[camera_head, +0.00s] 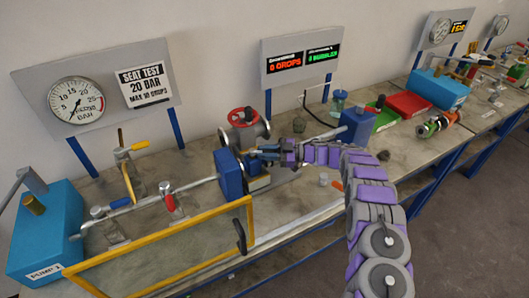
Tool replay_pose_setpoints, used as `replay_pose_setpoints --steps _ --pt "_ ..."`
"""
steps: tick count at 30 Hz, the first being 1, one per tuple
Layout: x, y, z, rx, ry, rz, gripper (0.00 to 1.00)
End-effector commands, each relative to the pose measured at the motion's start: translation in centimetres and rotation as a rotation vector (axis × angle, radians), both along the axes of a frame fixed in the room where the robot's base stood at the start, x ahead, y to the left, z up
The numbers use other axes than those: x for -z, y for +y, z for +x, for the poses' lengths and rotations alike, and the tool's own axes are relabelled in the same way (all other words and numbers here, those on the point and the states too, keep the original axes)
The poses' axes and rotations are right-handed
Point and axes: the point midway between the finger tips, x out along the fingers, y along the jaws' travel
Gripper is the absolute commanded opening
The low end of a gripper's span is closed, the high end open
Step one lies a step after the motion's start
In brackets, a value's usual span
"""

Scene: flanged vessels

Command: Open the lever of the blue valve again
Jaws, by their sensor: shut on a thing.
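My gripper (264,155) reaches in from the right and is shut just above and right of a blue block-shaped fitting (230,174), in the middle of the bench. It is closed on a small bluish part that looks like the lever of the blue valve. The fingers hide most of this part, so the lever's angle is unclear. A brass-coloured and pale valve body (259,183) shows beneath the gripper, beside the blue fitting.
A yellow-framed panel (165,252) is in front on the left. Another blue box (357,127) stands behind my arm. A pressure gauge (76,101) and drop display (285,64) are at the back.

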Motion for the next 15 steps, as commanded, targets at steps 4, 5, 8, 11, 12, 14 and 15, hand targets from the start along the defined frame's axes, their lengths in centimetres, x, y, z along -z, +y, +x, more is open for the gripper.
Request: replay_pose_setpoints --steps 4,5,8,11,12,14,15 --pt "-0.41 0.00 0.17 0.004 -0.005 0.004 0.00" --pt "-0.40 0.00 0.17 0.004 -0.005 0.004 0.00" --pt "-0.40 0.00 0.17 0.004 -0.005 0.004 0.28" --pt "-0.29 -0.01 0.14 0.003 -0.004 0.002 0.38" --pt "-0.24 -0.02 0.14 0.002 -0.003 0.002 0.41" --pt "-0.19 -0.03 0.13 0.002 -0.002 0.002 0.47" --pt "-0.17 -0.04 0.13 0.002 -0.002 0.002 0.48"
